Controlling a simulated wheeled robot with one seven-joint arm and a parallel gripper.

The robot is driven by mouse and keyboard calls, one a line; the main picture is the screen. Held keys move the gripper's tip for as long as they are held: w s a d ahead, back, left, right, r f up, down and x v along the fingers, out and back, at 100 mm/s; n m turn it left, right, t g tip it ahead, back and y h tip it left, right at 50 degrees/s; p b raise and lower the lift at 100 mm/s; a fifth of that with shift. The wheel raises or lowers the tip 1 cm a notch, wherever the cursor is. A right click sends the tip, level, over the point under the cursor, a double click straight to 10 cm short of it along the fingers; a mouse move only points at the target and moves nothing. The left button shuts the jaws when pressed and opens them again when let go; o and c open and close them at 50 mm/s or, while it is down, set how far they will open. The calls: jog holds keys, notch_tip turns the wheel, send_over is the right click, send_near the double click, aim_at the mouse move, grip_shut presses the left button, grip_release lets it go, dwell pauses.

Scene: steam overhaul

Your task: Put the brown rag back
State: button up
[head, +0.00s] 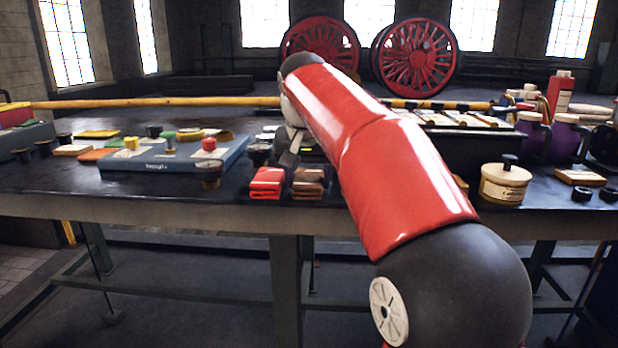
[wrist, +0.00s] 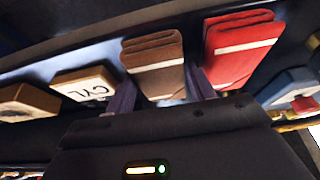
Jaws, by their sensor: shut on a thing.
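The brown rag (head: 308,183) is a folded cloth with a pale band, near the front edge of the dark bench. In the wrist view the brown rag (wrist: 155,65) lies between the two fingers of my gripper (wrist: 160,88), which is shut on it. In the head view my gripper (head: 290,156) is partly hidden by my red arm. The frames do not clearly show whether the rag touches the bench. A similar red rag (head: 267,183) lies just left of it, and it also shows in the wrist view (wrist: 240,50), close beside one finger.
A blue tray (head: 170,170) with knobs and small parts stands to the left. A cream tin (head: 505,184) and purple cans stand to the right. A wooden block marked CYL (wrist: 85,83) is near the brown rag. A long yellow pole (head: 170,102) crosses behind.

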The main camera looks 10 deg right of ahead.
jog(key=o, duration=0.6)
jog(key=shift+r, duration=0.25)
jog(key=p+v, duration=0.3)
jog(key=v, duration=0.9)
jog(key=s+f+n, duration=0.1)
jog(key=s+f, duration=0.7)
jog(key=f, duration=0.1)
jog(key=s+d+f+n+y, duration=0.1)
jog(key=s+f, duration=0.7)
jog(key=f, duration=0.1)
jog(key=s+f+n+t, duration=0.1)
jog(key=s+f, duration=0.6)
jog(key=f, duration=0.3)
jog(key=shift+s+d+n, duration=0.3)
jog(key=shift+s, duration=0.1)
